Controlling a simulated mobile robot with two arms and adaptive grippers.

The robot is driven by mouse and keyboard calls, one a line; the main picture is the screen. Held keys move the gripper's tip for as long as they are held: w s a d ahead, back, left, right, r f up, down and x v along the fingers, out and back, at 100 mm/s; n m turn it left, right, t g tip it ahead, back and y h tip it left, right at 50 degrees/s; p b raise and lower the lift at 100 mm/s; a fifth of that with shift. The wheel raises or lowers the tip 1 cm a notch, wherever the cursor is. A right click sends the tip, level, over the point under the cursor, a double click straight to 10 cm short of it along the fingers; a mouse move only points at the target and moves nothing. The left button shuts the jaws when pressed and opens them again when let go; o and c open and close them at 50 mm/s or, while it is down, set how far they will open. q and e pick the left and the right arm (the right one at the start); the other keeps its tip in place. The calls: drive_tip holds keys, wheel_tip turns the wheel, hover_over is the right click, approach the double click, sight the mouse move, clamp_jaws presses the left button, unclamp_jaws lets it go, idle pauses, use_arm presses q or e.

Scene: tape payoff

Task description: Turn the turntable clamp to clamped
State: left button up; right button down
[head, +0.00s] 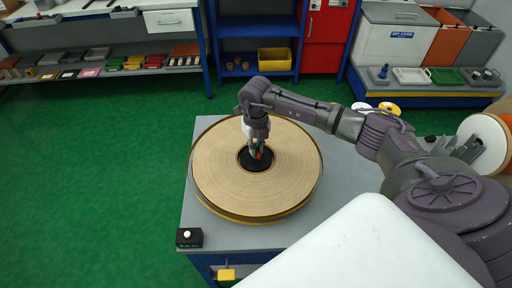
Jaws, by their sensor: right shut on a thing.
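The turntable (250,220) stands on a grey-topped cart and carries a wide tan roll of tape (220,175). A black hub (248,163) sits in the roll's centre hole. My right gripper (258,152) points down at the hub, with its fingertips at the hole. It is shut on a small part there, with a bit of red showing beside the fingers. The fingers cover most of that part, so I cannot tell the clamp's position. My left gripper is not in view.
A small black box with a white button (188,237) sits at the cart's front left corner. A blue shelf with a yellow bin (275,60) stands behind. Grey and orange bins (395,40) are at the back right. Green floor (90,180) is clear on the left.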

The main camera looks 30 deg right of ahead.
drive_tip(key=m, duration=0.4)
drive_tip(key=shift+r+m, duration=0.1)
drive_tip(key=shift+m, duration=0.3)
idle(0.4)
drive_tip(key=c, duration=1.2)
unclamp_jaws()
wheel_tip(320, 180, up, 12)
